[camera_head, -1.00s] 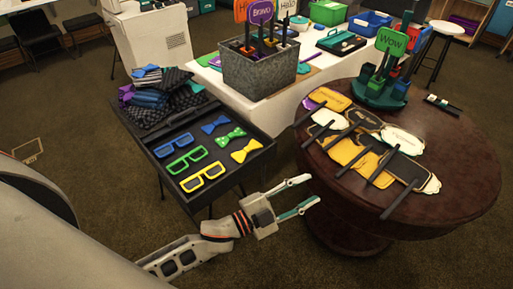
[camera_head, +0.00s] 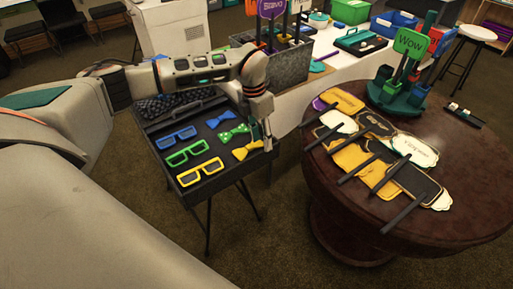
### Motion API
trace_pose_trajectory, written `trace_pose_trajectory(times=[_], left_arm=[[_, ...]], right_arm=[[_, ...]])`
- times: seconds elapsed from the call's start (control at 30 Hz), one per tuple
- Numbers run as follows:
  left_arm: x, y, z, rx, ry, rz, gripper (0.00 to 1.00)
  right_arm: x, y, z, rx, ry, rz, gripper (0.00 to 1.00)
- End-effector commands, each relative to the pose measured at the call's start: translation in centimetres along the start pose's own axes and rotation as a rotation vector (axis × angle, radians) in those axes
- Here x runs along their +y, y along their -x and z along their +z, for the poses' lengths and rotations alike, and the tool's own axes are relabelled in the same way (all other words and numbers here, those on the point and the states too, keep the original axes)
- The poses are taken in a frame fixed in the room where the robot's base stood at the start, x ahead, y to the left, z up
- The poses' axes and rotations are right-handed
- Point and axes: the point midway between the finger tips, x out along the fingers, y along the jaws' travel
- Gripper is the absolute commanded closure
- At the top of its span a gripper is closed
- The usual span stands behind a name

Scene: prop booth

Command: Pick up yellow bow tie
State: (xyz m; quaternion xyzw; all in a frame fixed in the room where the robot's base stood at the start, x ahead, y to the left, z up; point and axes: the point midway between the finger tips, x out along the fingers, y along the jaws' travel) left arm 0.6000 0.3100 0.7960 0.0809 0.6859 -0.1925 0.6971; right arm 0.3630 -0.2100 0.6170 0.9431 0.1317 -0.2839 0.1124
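The yellow bow tie (camera_head: 247,150) lies flat in the front right part of a black display tray (camera_head: 204,186). A green dotted bow tie (camera_head: 234,133) and a blue bow tie (camera_head: 221,119) lie behind it in the same column. My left arm reaches in from the left over the back of the tray. My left gripper (camera_head: 267,140) points down at the tray's right edge, just right of the yellow bow tie. Its fingers are small and seen nearly edge-on, so I cannot tell their opening or whether they touch the tie. My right gripper is not in view.
Blue glasses (camera_head: 176,138), green glasses (camera_head: 187,153) and yellow glasses (camera_head: 200,172) lie left of the bow ties. A round wooden table (camera_head: 460,205) with paper signs stands right of the tray. A metal bin (camera_head: 290,67) stands behind my gripper.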

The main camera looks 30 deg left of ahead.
Motion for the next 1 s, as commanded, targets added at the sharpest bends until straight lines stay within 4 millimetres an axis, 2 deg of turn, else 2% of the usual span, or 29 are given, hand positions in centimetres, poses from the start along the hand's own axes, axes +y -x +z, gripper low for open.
trace_pose_trajectory(times=[0.03,0.1,0.2,0.57,0.87,1.0], left_arm=[[2.2,0.3,-0.3,0.016,0.022,0.051,0.62],[4.2,1.2,-0.6,0.03,0.044,0.104,0.62],[5.8,1.8,-0.9,0.041,0.064,0.146,0.62],[6.5,-0.9,-1.2,0.043,0.068,0.155,0.62],[6.8,-5.0,-1.6,0.045,0.068,0.152,0.62],[7.0,-5.6,-1.5,0.042,0.069,0.154,0.62]], right_arm=[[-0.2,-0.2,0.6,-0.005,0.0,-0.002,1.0],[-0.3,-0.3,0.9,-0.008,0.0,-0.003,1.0],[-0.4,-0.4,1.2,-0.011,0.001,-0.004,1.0],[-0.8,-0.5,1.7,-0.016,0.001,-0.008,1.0],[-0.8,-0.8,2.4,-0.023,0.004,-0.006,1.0],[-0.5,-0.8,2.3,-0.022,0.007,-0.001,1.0]])
